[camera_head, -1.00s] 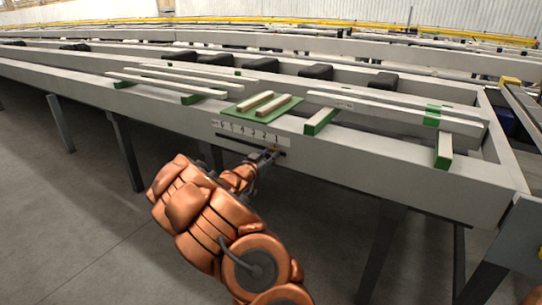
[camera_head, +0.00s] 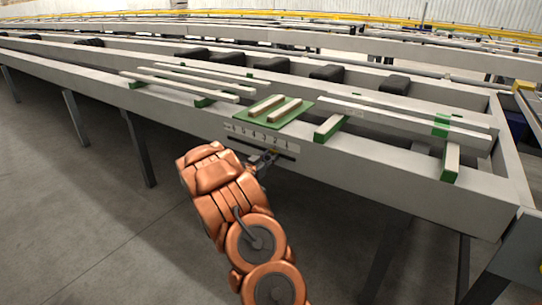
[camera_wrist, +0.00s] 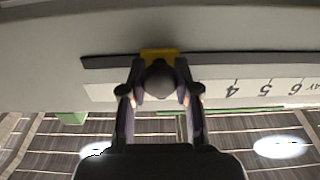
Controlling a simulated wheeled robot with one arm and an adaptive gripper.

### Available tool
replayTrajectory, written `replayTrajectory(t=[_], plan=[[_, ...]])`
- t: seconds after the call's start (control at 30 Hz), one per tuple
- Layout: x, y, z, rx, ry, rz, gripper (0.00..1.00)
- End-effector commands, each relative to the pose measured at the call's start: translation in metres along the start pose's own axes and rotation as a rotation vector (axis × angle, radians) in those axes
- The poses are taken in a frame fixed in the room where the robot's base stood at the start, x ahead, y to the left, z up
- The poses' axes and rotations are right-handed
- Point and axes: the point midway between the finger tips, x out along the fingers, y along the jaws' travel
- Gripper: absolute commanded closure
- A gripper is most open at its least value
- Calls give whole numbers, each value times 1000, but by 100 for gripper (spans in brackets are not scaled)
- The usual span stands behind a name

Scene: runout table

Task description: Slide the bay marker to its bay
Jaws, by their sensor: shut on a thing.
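The bay marker shows in the wrist view as a yellow plate (camera_wrist: 150,54) with a dark round knob (camera_wrist: 158,78) in front. My gripper (camera_wrist: 160,92) has one finger on each side of the knob and is shut on it. The marker sits on a dark slot strip (camera_wrist: 225,58) along the beam's face. Beside the strip runs a white bay scale (camera_wrist: 285,88), upside down in this view, with 4, 5 and 6 readable to the right. My fingers hide the lower numbers. In the head view, my gripper (camera_head: 264,160) is just below the scale (camera_head: 262,137).
The long grey beam (camera_head: 375,180) runs across in front of me. On the frame above lie a green mat (camera_head: 272,123) with two pale bars and several green-ended bars. Dark blocks (camera_head: 272,64) stand farther back. Table legs (camera_head: 138,150) stand below; the left floor is open.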

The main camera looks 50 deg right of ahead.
Motion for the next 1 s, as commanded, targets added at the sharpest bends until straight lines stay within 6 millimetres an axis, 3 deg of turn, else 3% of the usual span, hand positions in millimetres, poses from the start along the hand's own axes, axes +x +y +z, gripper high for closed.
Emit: replayTrajectory(t=[0.3,0.33,0.57,1.0], plan=[[0,-1,0,-1,2,-1,100],[0,0,0,-1,2,-1,67],[0,0,0,-1,1,1,43],[-6,0,0,-1,0,1,43]])
